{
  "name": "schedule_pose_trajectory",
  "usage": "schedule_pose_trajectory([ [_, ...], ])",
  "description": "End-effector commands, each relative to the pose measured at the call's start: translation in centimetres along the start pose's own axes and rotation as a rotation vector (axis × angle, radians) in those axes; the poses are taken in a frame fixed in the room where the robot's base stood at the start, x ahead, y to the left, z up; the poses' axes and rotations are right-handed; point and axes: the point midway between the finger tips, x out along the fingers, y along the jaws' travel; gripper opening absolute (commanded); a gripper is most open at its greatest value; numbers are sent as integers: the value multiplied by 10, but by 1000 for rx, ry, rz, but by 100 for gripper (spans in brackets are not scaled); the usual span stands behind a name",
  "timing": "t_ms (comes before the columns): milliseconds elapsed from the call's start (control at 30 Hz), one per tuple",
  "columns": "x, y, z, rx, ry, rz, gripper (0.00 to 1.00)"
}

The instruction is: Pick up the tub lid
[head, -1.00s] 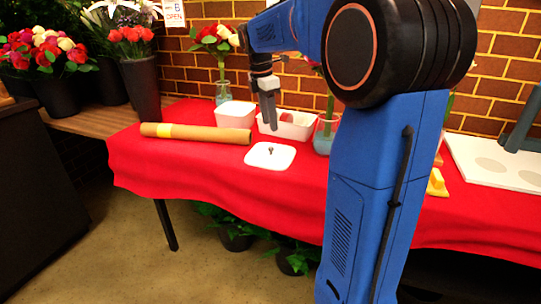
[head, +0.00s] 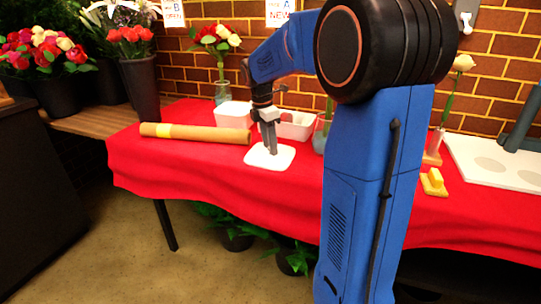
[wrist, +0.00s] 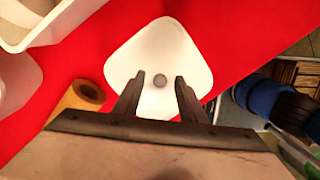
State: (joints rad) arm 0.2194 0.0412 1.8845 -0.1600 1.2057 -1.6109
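The tub lid (head: 259,159) is a white rounded square lying flat on the red tablecloth near the table's front edge. In the wrist view the lid (wrist: 150,50) shows a small grey knob (wrist: 159,81) at its middle. My gripper (head: 272,150) is right over the lid in the head view and hides the knob there. In the wrist view my gripper (wrist: 155,85) is open, with one finger on each side of the knob. I cannot tell whether the fingertips touch the lid.
A rolled brown paper tube (head: 195,133) lies left of the lid. White tubs (head: 234,115) stand behind it, and a glass vase (head: 321,135) stands to its right. A yellow block (head: 434,183) sits farther right. Cloth in front of the lid is clear.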

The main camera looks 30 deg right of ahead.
Motion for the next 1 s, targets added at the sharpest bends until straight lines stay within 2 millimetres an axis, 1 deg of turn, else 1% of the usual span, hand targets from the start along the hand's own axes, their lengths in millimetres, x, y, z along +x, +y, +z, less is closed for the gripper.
schedule_pose_trajectory([
  [133,0,0,0,0,0,0,38],
  [167,0,0,0,0,0,0,30],
  [200,0,0,0,0,0,0,21],
  [300,0,0,0,0,0,0,0],
  [567,0,0,0,0,0,0,0],
  [667,-4,0,1,0,0,1,0],
  [767,-14,1,2,0,0,2,0],
  [867,-31,1,5,1,0,3,0],
  [1000,-58,1,9,1,0,4,0],
])
